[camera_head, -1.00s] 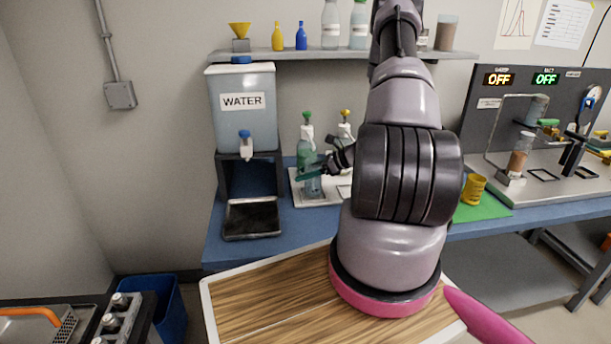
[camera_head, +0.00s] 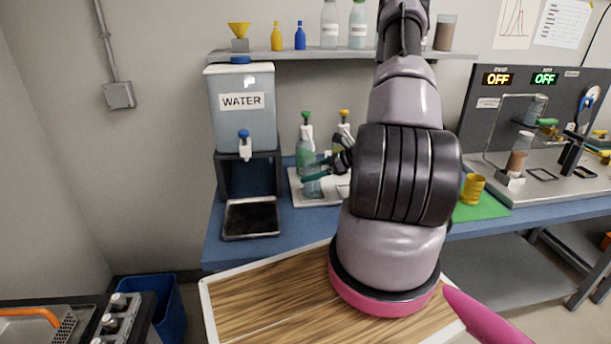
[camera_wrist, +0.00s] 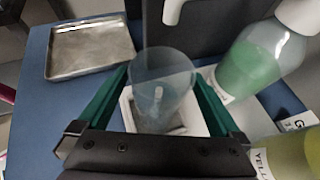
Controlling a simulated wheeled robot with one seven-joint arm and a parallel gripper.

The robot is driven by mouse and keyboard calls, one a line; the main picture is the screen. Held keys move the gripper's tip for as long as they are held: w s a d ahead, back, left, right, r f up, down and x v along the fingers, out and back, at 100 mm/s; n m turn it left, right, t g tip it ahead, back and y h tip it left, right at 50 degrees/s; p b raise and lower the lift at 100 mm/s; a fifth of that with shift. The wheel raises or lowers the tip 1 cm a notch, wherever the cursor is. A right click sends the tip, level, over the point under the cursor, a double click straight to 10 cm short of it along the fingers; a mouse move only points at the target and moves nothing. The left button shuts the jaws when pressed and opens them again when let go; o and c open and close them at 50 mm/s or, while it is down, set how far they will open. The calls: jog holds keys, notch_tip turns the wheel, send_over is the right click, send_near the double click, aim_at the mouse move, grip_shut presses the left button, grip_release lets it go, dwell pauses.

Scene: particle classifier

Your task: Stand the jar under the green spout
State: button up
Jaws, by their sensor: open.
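The clear jar (camera_wrist: 160,92) stands upright between my gripper's two green fingers in the wrist view, over a white-rimmed square. My gripper (camera_head: 317,173) is open, with a finger on each side of the jar; I cannot tell if either touches it. In the head view the jar (camera_head: 311,188) stands at the front of the white tray (camera_head: 301,203), in front of the green pump bottle (camera_head: 304,150). The green spout (camera_head: 305,115) tops that bottle. The bottle also shows at the upper right of the wrist view (camera_wrist: 262,62). My wrist partly hides the tray.
The yellow-topped bottle (camera_head: 343,128) stands right of the green one, close to my gripper. The water tank (camera_head: 240,125) and metal drip tray (camera_head: 251,234) are to the left. A yellow cup (camera_head: 473,188) sits on a green mat (camera_head: 488,208) at right.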

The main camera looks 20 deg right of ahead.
jog(key=v, duration=0.4)
jog(key=shift+s+d+r, duration=0.15)
jog(key=shift+s+d, duration=0.05)
jog(key=shift+d, duration=0.05)
